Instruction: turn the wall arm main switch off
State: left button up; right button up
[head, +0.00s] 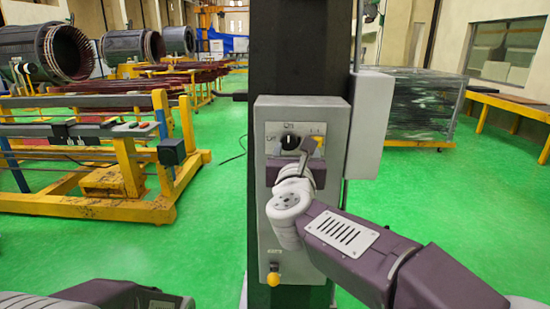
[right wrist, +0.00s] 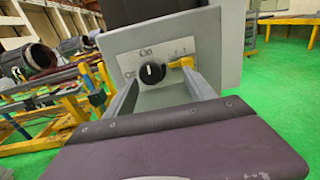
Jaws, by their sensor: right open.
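The main switch is a round black knob (head: 290,142) on a grey box (head: 263,225) fixed to a dark column. It also shows in the right wrist view (right wrist: 152,73), with "On" printed above it and "Off" to its left. Its white mark appears to point up, towards "On". My right gripper (head: 291,160) is in front of the box, just below the knob. In the right wrist view my right gripper (right wrist: 160,78) is open, its fingers spread to either side of the knob; I cannot tell whether they touch it. My left gripper is not in view.
A yellow part (right wrist: 184,62) sits right of the knob, close to a fingertip. A yellow-tipped fitting (head: 273,279) is low on the box. A grey housing (head: 370,125) stands right of it. Yellow racks (head: 130,180) stand left; the green floor (head: 215,240) between is clear.

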aim_at(288, 143)
jog(key=shift+n+y, duration=0.3)
jog(key=shift+y, duration=0.2)
jog(key=w, duration=0.2)
jog(key=w+a+p, duration=0.1)
jog(key=w, duration=0.1)
jog(key=w+p, duration=0.1)
jog(key=w, duration=0.1)
jog(key=shift+w+a+f, duration=0.1)
jog(key=shift+a+f, duration=0.2)
jog(key=shift+f, duration=0.05)
jog(key=shift+w+a+f, duration=0.1)
jog(key=shift+w, duration=0.3)
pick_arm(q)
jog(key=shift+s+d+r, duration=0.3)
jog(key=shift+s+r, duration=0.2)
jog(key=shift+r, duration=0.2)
pick_arm(e)
jog(key=shift+s, duration=0.1)
jog(key=c, duration=1.4)
